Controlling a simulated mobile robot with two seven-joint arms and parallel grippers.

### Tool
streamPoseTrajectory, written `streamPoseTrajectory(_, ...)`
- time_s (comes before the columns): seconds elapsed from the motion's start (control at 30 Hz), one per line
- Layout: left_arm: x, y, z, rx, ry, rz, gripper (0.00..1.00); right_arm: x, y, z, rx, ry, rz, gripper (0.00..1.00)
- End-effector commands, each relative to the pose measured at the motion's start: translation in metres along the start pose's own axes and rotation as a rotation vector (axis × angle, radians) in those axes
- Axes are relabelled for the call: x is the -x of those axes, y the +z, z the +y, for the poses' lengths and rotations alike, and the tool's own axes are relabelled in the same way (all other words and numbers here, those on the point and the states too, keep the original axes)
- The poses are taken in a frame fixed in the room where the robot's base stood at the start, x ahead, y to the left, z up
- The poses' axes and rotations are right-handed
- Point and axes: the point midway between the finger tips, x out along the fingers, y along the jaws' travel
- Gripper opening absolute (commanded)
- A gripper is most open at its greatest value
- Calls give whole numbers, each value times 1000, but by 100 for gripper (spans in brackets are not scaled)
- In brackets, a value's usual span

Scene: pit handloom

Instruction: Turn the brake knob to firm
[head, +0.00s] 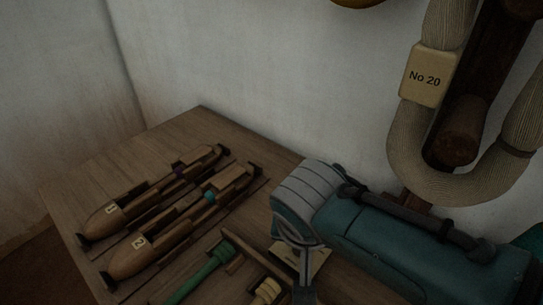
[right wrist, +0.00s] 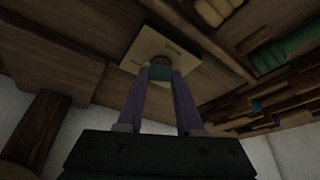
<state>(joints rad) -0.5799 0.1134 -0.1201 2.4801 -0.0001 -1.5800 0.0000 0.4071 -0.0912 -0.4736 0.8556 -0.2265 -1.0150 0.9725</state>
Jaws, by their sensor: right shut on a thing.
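A square cream plate (right wrist: 146,46) is fixed to the wood, with small dark marks that I cannot read. The brake knob (right wrist: 160,72) sticks out from its middle. My right gripper (right wrist: 160,77) has its two fingers shut on the knob, one on each side. In the head view part of the cream plate (head: 318,259) shows on the table behind my right wrist, which hides the knob. Which way the knob points is not clear. My left gripper is not in view.
The wooden table (head: 190,122) holds two shuttles, numbered 8 (head: 112,212) and 2 (head: 135,244). A yarn hank (head: 408,150) tagged No 20 hangs by the wall.

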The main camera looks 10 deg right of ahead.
Motion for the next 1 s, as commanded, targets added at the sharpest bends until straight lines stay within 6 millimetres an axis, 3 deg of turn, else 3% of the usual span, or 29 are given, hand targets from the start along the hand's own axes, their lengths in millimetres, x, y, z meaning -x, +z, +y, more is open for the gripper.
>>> streamPoseTrajectory(0.4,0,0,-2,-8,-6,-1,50,0,0,0,-10,3,0,0)
streamPoseTrajectory(0.43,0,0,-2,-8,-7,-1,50,0,0,0,-10,3,0,36)
streamPoseTrajectory(0.6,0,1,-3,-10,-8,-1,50,0,0,0,-9,3,0,55)
streamPoseTrajectory(0.7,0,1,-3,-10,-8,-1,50,0,0,0,-8,3,0,65)
streamPoseTrajectory(1.0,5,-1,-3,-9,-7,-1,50,6,-1,0,-7,2,0,65)
